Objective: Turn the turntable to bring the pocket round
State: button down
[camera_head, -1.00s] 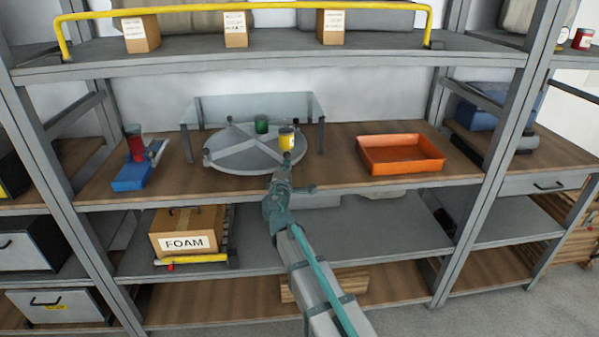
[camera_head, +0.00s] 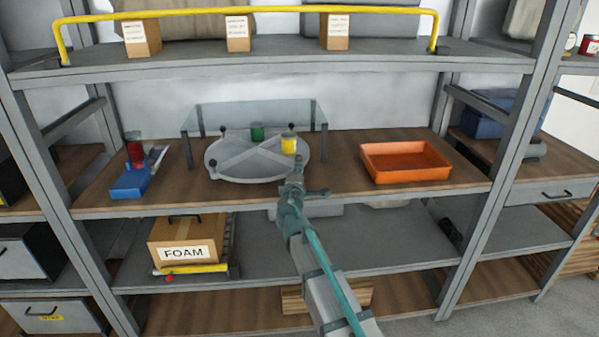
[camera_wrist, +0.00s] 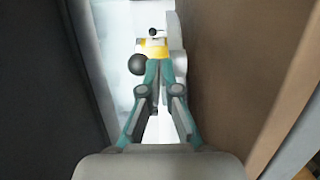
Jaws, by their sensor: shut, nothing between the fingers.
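The grey round turntable (camera_head: 235,172) lies on the wooden shelf, split into pockets by crossed dividers. Small dark knobs stand at its rim, one at the front left (camera_head: 213,164). A green can (camera_head: 257,132) stands in a back pocket and a yellow can (camera_head: 289,146) in the right one. My gripper (camera_head: 297,162) is at the turntable's front right rim, fingers shut and empty. In the wrist view, my fingertips (camera_wrist: 159,66) are beside a black knob (camera_wrist: 137,64) with the yellow can (camera_wrist: 154,48) just beyond; I cannot tell whether they touch the knob.
A glass-topped stand (camera_head: 255,114) reaches over the turntable's back. An orange tray (camera_head: 405,176) sits to the right. A blue holder (camera_head: 131,185) with a red can (camera_head: 134,150) is at the left. A shelf with a yellow rail (camera_head: 250,9) runs above.

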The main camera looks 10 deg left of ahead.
jog(key=shift+s, duration=0.1)
